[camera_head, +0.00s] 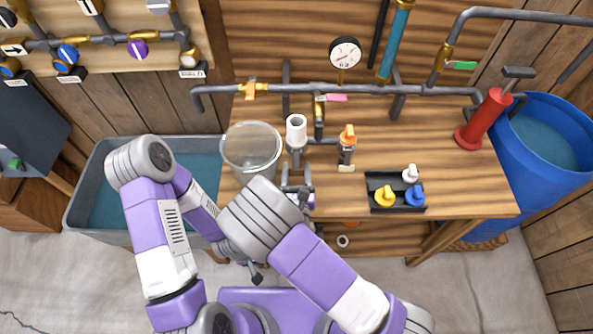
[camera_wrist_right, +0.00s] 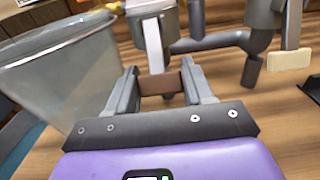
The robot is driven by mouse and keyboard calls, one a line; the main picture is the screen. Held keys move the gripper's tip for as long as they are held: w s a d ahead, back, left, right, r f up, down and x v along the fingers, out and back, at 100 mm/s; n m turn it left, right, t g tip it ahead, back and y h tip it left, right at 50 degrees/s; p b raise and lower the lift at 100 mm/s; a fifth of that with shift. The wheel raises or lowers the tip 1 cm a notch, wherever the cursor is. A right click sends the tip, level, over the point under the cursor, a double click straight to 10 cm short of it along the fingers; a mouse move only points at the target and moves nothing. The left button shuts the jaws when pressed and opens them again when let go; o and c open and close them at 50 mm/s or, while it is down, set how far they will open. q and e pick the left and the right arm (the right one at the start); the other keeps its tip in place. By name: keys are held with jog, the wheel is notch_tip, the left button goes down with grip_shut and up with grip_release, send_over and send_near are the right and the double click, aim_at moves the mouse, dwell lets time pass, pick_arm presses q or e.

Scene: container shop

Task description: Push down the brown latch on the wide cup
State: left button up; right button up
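The brown latch (camera_wrist_right: 159,83) hangs at the end of a white lever below a grey fitting in the right wrist view. In the head view my right gripper (camera_head: 297,182) is at the front of the pipework, below the white cup-shaped top (camera_head: 296,130); the latch is hidden there. My right gripper (camera_wrist_right: 160,88) is open, its fingers on either side of the latch; I cannot tell whether they touch it. A wide clear cup (camera_head: 251,148) stands left of the pipe and also shows in the right wrist view (camera_wrist_right: 62,70). My left gripper (camera_head: 254,271) hangs low in front of the bench.
An orange-topped valve (camera_head: 347,137) with a beige latch (camera_head: 346,169) stands right of the white top. A black tray (camera_head: 397,205) with coloured taps, a red cylinder (camera_head: 483,120) and a blue barrel (camera_head: 545,140) lie further right. A grey water trough (camera_head: 85,195) is left.

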jog(key=shift+c, duration=1.1)
jog(key=f+t+b, duration=0.1)
jog(key=b, duration=0.1)
jog(key=shift+w+b, duration=0.35)
jog(key=shift+b, duration=0.05)
jog(key=shift+w+r+t+b, duration=0.2)
jog(key=shift+t+b, duration=0.3)
jog(key=shift+t, duration=0.3)
jog(key=o, duration=1)
jog(key=shift+c, duration=0.2)
